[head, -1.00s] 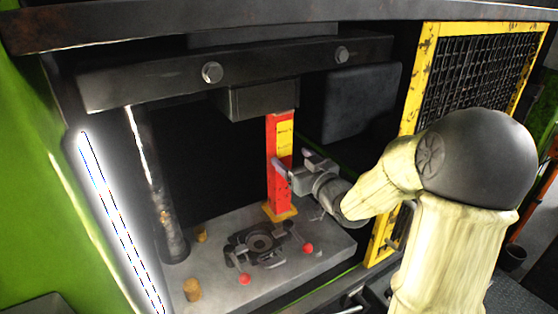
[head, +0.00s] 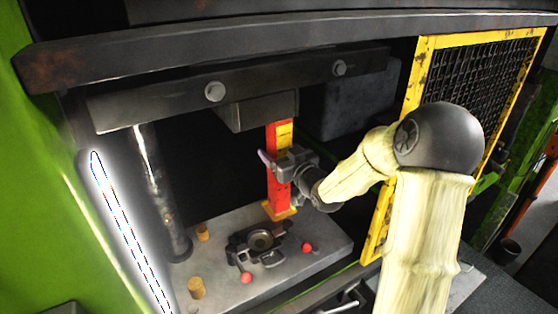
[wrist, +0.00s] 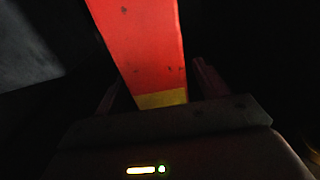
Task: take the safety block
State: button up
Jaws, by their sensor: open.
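The safety block (head: 279,190) is a red and yellow upright post. It stands on a yellow foot on the press bed, its top close under the dark upper die block. My gripper (head: 270,160) is at the post's upper half, coming from the right, with its fingers reaching around it. In the wrist view the red face of the safety block (wrist: 143,45) runs down between the two fingers, with a yellow band low down. The fingers (wrist: 155,95) are open, one on each side, with dark gaps beside the post. Contact cannot be made out.
The press bed (head: 222,225) carries a dark round die fixture (head: 258,243) with red-knobbed handles (head: 306,247) in front of the post. Two brass-coloured pegs (head: 196,288) stand at the left. A yellow mesh guard (head: 418,150) borders the right.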

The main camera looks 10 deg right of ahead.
jog(key=shift+w, duration=0.2)
jog(key=shift+s, duration=0.1)
jog(key=shift+c, duration=0.2)
grip_shut()
jog(key=shift+r, duration=0.15)
